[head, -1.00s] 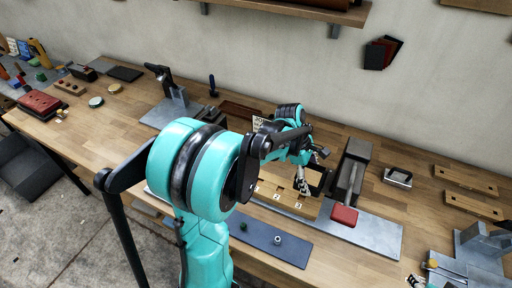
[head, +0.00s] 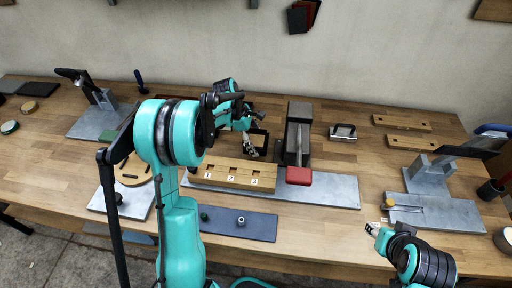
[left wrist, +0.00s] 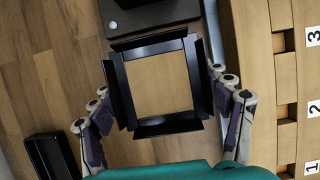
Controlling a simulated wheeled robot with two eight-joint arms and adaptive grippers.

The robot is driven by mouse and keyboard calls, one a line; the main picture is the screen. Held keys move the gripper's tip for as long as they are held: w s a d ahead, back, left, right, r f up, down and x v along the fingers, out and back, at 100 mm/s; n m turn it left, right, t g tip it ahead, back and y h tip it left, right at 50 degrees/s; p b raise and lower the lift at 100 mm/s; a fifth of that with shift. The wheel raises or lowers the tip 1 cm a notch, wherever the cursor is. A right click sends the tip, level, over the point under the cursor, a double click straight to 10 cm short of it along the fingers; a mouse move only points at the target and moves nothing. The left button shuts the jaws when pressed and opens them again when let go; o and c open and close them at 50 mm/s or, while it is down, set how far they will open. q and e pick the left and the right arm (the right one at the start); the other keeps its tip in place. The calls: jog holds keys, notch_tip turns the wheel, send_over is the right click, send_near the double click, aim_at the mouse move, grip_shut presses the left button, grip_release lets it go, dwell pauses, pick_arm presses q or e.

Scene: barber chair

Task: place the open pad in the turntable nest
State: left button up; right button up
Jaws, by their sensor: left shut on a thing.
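The open pad is a black square frame; its rim (left wrist: 122,90) shows in the left wrist view, with bare wood seen through its middle. My left gripper (left wrist: 168,105) is shut on it, with a finger at each side. In the head view the left gripper (head: 248,143) and the pad (head: 265,143) are behind the numbered wooden block (head: 228,175). A round wooden disc (head: 134,172) on a pale plate, which looks like the turntable, is at the left, partly hidden by my left arm; its nest is unclear. My right gripper (head: 374,230) is at the lower right, too small to read.
A dark grey block with a red-ended lever (head: 298,176) stands right of the pad. A blue-grey mat (head: 238,224) lies in front of the numbered block. A metal stand (head: 432,190) is at the right.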

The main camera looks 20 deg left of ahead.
pick_arm(q)
notch_tip(320, 180, down, 2)
jog(key=shift+f+b, duration=0.2)
jog(key=shift+b, duration=0.1)
jog(key=shift+r, duration=0.15)
jog(key=o, duration=0.9)
jog(key=shift+f, duration=0.2)
jog(key=o, duration=0.4)
